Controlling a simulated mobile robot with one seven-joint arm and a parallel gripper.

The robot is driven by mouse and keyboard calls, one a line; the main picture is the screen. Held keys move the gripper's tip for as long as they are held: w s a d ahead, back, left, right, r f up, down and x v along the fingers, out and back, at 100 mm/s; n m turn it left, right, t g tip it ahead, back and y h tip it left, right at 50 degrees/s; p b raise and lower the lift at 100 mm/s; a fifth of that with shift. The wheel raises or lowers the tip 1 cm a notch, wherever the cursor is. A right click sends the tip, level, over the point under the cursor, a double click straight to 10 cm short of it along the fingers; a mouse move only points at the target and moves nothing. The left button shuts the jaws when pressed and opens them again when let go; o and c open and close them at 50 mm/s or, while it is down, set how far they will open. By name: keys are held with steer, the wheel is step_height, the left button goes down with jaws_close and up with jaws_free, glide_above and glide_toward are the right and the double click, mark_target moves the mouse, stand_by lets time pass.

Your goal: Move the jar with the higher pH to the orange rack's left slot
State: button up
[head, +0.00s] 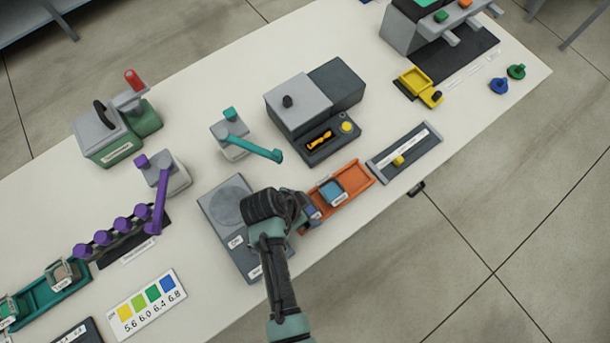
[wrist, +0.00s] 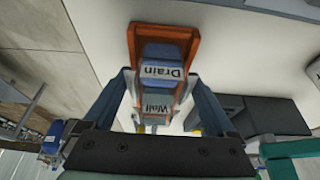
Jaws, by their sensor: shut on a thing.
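The orange rack (head: 358,178) lies at the table's front edge; it also shows in the wrist view (wrist: 193,47). A jar with blue contents, labelled Drain (wrist: 163,68), sits in its slot; in the head view this blue jar (head: 332,192) is near the rack's middle. My gripper (head: 308,212) is at the rack's left end. In the wrist view its fingers (wrist: 157,108) are shut on a second jar, labelled Well (wrist: 150,104). That jar lines up with the rack's near end; whether it rests on the slot floor is hidden. Its contents' colour is unclear.
A pH colour card (head: 147,303) reads 5.6 to 6.8, yellow to blue. A teal rack (head: 45,290) with jars stands at far left. A grey scale-like unit (head: 222,222) lies beneath my arm. A grey tray (head: 405,150) sits right of the orange rack.

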steer(key=o, duration=1.1)
steer(key=shift+f, duration=0.1)
